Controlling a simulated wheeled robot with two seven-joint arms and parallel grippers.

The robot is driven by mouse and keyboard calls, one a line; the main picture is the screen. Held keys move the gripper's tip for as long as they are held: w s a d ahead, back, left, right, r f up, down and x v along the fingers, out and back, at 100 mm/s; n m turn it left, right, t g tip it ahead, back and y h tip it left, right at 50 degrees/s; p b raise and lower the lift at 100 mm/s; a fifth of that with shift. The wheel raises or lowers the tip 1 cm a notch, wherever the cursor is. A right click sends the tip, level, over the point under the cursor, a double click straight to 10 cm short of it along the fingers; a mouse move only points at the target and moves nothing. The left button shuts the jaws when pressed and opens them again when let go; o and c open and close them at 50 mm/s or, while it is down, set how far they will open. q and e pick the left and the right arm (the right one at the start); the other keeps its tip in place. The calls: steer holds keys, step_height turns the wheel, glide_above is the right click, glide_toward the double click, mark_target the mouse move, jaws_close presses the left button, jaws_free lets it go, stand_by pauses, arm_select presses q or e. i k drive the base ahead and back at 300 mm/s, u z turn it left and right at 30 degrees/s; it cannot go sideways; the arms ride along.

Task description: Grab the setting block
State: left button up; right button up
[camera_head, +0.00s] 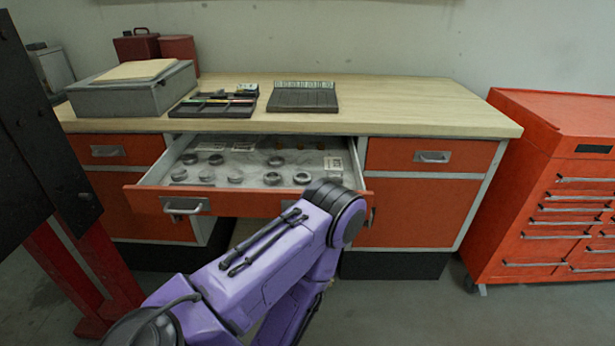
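I cannot tell for sure which thing is the setting block. The open drawer (160,204) under the bench holds several small round metal parts (272,178) and pale flat pieces (333,164) at its right end. A dark, flat ribbed block (303,98) with a pale green back edge lies on the bench top. One purple arm of mine rises from the bottom, its dark joint in front of the drawer's right end, hiding part of the drawer front. Neither gripper shows.
The wooden bench top (400,105) is clear on the right. A grey box (135,95), a dark tray (213,106) and red containers (178,50) stand on its left half. A red tool cabinet (555,190) stands to the right, a dark panel (35,130) at left.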

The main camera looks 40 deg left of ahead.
mark_target(337, 177)
steer(key=z, duration=0.5)
steer(key=k, duration=0.1)
steer(key=u, duration=1.4)
